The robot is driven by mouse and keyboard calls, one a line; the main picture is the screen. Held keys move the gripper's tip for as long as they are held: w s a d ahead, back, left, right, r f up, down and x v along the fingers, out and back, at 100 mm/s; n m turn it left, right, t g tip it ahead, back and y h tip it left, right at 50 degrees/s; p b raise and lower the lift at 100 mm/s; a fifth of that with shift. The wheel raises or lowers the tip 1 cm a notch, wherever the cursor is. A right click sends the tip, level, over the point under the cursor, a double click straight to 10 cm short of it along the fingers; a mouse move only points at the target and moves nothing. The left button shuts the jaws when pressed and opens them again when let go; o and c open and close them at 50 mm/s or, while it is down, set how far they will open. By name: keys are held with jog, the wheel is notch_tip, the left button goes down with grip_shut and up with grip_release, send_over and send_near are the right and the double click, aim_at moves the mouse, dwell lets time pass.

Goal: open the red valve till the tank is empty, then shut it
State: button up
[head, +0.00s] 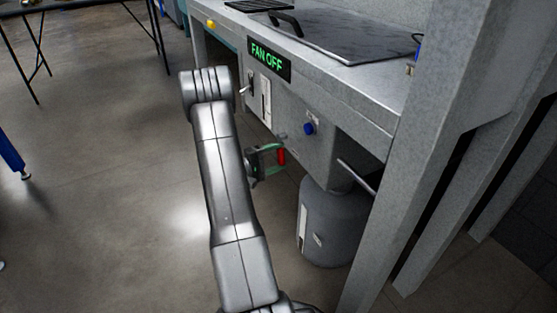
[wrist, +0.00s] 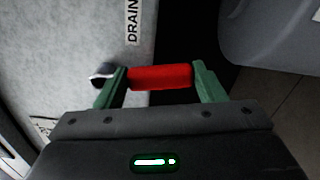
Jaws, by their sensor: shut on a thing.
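The red valve handle (wrist: 160,77) is a short red bar in the wrist view, beside a grey panel labelled DRAIN (wrist: 132,20). My gripper (wrist: 161,70) has its two green fingers at the bar's two ends and is shut on it. In the head view the red handle (head: 281,156) shows at the green fingertips, just below the stand's front. A grey rounded tank (head: 335,235) stands under the stand, right of the handle, with a pale strip (head: 303,228) on its side. The liquid level cannot be read. The valve's body is mostly hidden.
The grey stand (head: 350,75) carries a FAN OFF sign (head: 270,60), a blue knob (head: 309,129), a pale vertical strip (head: 266,98) and a yellow button (head: 211,24). A thick grey post (head: 435,130) rises at right. Open floor (head: 110,180) lies left.

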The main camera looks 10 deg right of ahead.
jog(key=shift+w+f+m, duration=0.1)
jog(key=shift+w+m, duration=0.15)
jog(key=shift+m, duration=0.25)
jog(key=shift+a, duration=0.1)
jog(key=o, duration=1.4)
jog(key=p+v, duration=0.3)
jog(key=v, duration=1)
jog(key=shift+a+p, duration=0.4)
jog(key=shift+s, duration=0.1)
jog(key=b+x, duration=0.3)
jog(key=x, duration=1.1)
jog(key=shift+b, duration=0.4)
